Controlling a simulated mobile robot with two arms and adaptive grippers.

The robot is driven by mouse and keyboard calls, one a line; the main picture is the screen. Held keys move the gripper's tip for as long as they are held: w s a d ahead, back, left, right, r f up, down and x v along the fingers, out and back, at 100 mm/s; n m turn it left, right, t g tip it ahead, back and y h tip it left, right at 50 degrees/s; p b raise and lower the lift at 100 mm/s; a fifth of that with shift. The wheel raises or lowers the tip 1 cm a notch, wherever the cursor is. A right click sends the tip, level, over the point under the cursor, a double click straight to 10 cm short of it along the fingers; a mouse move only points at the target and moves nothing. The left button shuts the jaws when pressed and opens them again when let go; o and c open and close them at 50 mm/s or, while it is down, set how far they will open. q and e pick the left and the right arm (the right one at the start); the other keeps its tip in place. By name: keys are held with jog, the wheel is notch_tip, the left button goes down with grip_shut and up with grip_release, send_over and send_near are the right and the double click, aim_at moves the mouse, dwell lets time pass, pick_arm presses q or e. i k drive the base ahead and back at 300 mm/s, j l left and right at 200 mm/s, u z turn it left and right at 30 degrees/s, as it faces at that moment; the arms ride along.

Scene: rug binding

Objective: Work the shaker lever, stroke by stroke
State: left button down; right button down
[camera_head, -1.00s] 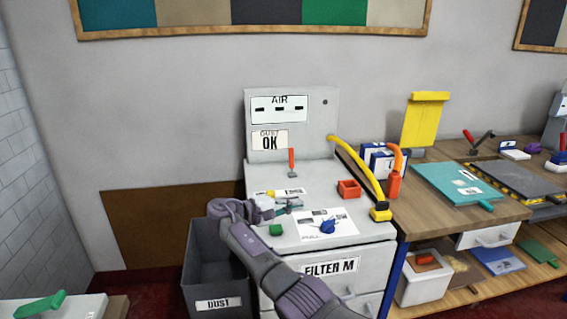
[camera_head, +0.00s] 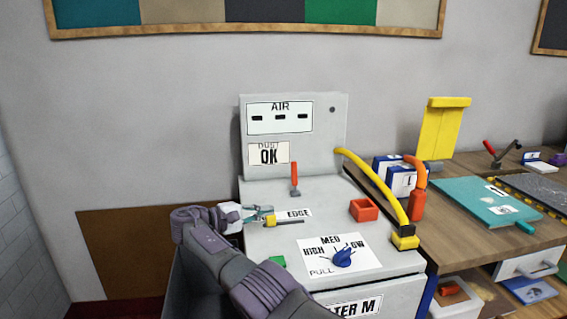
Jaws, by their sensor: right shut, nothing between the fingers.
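A lever with a red handle (camera_head: 294,174) stands upright on top of the grey dust machine (camera_head: 340,192), near its back panel. I take it to be the shaker lever. My right gripper (camera_head: 268,214) is in front and to the left of the lever, over the left part of the machine top. It is shut and empty, its fingers pointing right, apart from the lever. A label reading EDGE (camera_head: 297,213) lies just beyond its fingertips. My left gripper is not in view.
A blue knob (camera_head: 343,257) sits on a HIGH, MED, LOW dial plate. A red open box (camera_head: 363,210) and a yellow hose (camera_head: 377,182) are at the machine's right. A wooden bench (camera_head: 450,245) with a teal board (camera_head: 480,204) adjoins it. My right arm crosses the front left.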

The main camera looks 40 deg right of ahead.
aim_at(293, 164)
jog(key=i+l, duration=0.8)
